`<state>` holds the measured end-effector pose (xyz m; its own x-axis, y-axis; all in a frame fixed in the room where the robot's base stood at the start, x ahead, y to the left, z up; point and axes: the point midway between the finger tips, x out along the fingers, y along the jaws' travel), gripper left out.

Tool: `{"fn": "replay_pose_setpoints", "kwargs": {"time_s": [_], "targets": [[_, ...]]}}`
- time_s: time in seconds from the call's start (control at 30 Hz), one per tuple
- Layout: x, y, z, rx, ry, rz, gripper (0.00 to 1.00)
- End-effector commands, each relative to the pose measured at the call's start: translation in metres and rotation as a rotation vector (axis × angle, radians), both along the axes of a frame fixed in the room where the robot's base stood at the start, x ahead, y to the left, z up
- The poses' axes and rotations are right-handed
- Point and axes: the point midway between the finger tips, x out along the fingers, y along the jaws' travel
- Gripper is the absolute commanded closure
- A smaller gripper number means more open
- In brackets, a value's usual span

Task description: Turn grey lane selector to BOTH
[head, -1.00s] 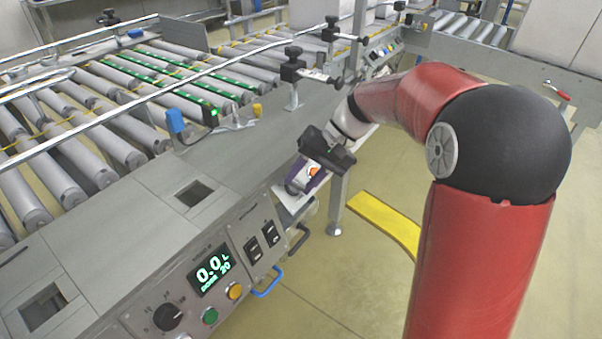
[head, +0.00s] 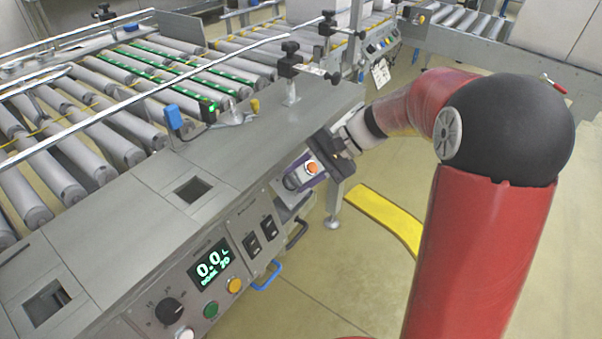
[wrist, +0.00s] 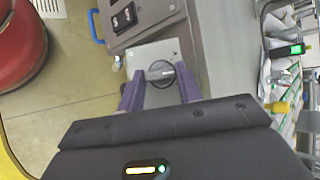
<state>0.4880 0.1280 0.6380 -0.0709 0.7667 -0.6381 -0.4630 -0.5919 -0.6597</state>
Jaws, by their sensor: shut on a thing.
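The lane selector (wrist: 160,73) is a round dark knob with a grey bar across it, on a light grey plate (wrist: 168,50) in the wrist view. The two purple fingers of my gripper (wrist: 161,80) are shut on it, one on each side. The bar lies roughly across the picture; the marks on the plate are too small to read. In the head view my gripper (head: 304,172) is at the panel on the conveyor's front side, and it mostly hides the selector there.
The front panel has a green display (head: 211,265), a black dial (head: 168,311), a green button (head: 210,309), an amber button (head: 235,286) and two black switches (head: 261,236). A blue handle (head: 268,277) sticks out below. Open floor lies to the right.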

Motion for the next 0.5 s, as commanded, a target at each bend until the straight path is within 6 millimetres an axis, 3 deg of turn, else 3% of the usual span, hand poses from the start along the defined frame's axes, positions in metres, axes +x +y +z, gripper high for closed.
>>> {"fn": "replay_pose_setpoints", "kwargs": {"time_s": [0.27,0.3,0.43,0.5], "targets": [[0.0003,0.003,0.0031,0.006,-0.005,0.003,0.88],[0.0003,0.003,0.0031,0.006,-0.005,0.003,0.6],[0.0003,0.0023,0.0024,0.005,-0.004,0.003,0.44],[0.0005,0.0022,0.0022,0.004,-0.004,0.002,0.44]]}}
